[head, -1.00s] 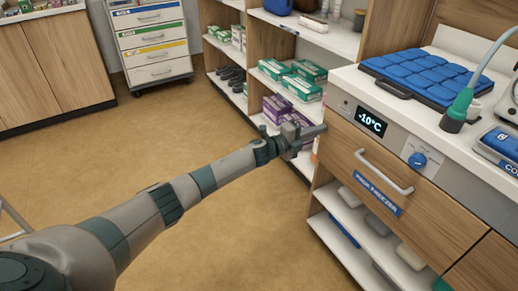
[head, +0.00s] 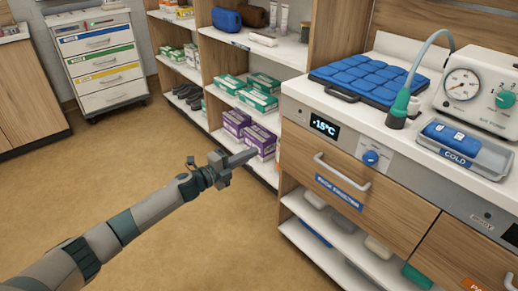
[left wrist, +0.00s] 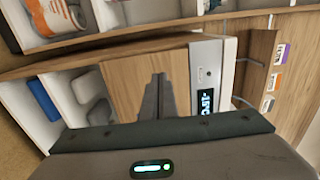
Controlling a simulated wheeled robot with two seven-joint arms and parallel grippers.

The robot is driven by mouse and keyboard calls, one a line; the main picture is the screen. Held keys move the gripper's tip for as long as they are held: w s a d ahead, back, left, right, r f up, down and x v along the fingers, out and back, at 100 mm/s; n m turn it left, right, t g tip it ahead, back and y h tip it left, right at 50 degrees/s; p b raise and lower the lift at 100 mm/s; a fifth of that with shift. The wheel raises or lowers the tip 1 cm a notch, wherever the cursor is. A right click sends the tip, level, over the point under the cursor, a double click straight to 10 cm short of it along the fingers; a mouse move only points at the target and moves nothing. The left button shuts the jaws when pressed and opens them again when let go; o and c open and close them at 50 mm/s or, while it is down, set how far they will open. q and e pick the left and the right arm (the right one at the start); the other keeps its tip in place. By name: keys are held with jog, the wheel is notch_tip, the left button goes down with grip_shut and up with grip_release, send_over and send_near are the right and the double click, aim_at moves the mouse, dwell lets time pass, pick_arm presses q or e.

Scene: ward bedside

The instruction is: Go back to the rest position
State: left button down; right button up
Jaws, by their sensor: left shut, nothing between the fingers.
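My left gripper (head: 245,157) is shut and empty. It is held out over the floor, left of the freezer drawer unit, and appears apart from it. In the left wrist view its closed fingers (left wrist: 157,88) show in front of the wooden drawer front (left wrist: 125,85). The unit's display (head: 325,125) reads 15°C with a small sign in front; it also shows in the left wrist view (left wrist: 204,101). The drawer (head: 300,155) looks closed, with a pale handle (head: 342,175). My right gripper is out of view.
Open shelves (head: 205,50) with green and purple boxes stand behind the gripper. A blue padded mat (head: 368,80), a gauge device (head: 475,90) and a tray with a blue pack (head: 450,137) are on the counter. A drawer cart (head: 100,60) stands back left. Floor (head: 180,250) is clear.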

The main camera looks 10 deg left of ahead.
pick_arm(q)
jog(key=shift+s+a, duration=0.35)
jog(key=shift+s, duration=0.15)
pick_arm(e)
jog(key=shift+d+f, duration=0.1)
